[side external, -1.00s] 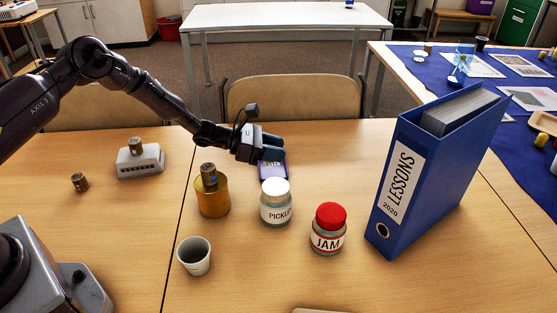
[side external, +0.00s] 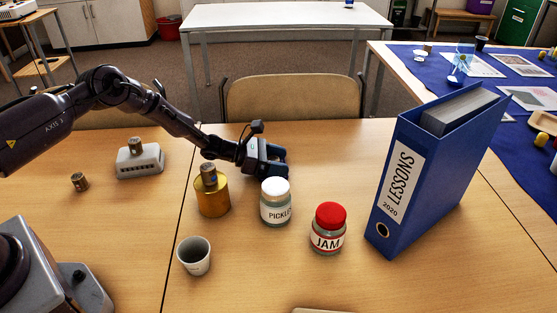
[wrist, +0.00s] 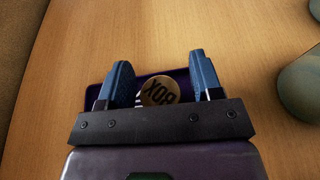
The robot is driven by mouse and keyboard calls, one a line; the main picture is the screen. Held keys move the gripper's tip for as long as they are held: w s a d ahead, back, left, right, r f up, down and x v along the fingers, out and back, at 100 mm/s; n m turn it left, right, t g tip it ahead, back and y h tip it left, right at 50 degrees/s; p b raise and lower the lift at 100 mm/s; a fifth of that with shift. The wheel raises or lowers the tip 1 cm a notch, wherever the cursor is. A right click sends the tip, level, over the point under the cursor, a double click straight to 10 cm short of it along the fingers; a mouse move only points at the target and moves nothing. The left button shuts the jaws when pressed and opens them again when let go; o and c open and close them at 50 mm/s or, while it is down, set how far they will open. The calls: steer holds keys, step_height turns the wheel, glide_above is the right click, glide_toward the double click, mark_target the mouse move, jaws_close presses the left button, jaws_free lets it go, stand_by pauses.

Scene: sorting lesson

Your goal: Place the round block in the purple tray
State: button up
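A round wooden block (wrist: 160,90) with dark lettering on top shows in the wrist view, between the fingers of my gripper (wrist: 162,82). The fingers are apart, with a visible gap on the right side of the block; contact on the left is unclear. The purple tray (wrist: 92,93) lies under and around the block, partly covered by my gripper. In the side view my gripper (side external: 280,162) is low, behind the pickles jar, and hides the tray and this block. Other small wooden cylinders stand on the table (side external: 80,182), on a gold cylinder (side external: 208,172) and on a white box (side external: 135,146).
The pickles jar (side external: 276,213) stands close in front of my gripper. The red-lidded jam jar (side external: 328,240), a white cup (side external: 194,262) and a tall blue binder (side external: 410,190) stand nearby. The table right of my gripper, toward the binder, is clear.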

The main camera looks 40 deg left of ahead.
steer(key=shift+r, duration=0.2)
steer(key=v, duration=1.2)
steer(key=s+d+r+m+g+y, duration=0.1)
steer(key=s+d+r+m+g, duration=0.35)
steer(key=r+m, duration=0.45)
steer(key=s+d+r+m+g+y, duration=0.1)
steer(key=s+d+r+m+g, duration=0.25)
steer(key=s+r+m, duration=0.45)
steer(key=s+a+r+m+t+y, duration=0.1)
steer(key=s+r+m+y, duration=0.3)
steer(key=s, duration=0.5)
steer(key=s+a+r+m+t+y, duration=0.1)
steer(key=s+r+m+t+y, duration=0.1)
steer(key=s+r+m+y, duration=0.2)
steer(key=s+r+m, duration=0.2)
steer(key=s+r, duration=0.2)
steer(key=s, duration=0.2)
steer(key=shift+a+r, duration=0.25)
steer(key=shift+r, duration=0.1)
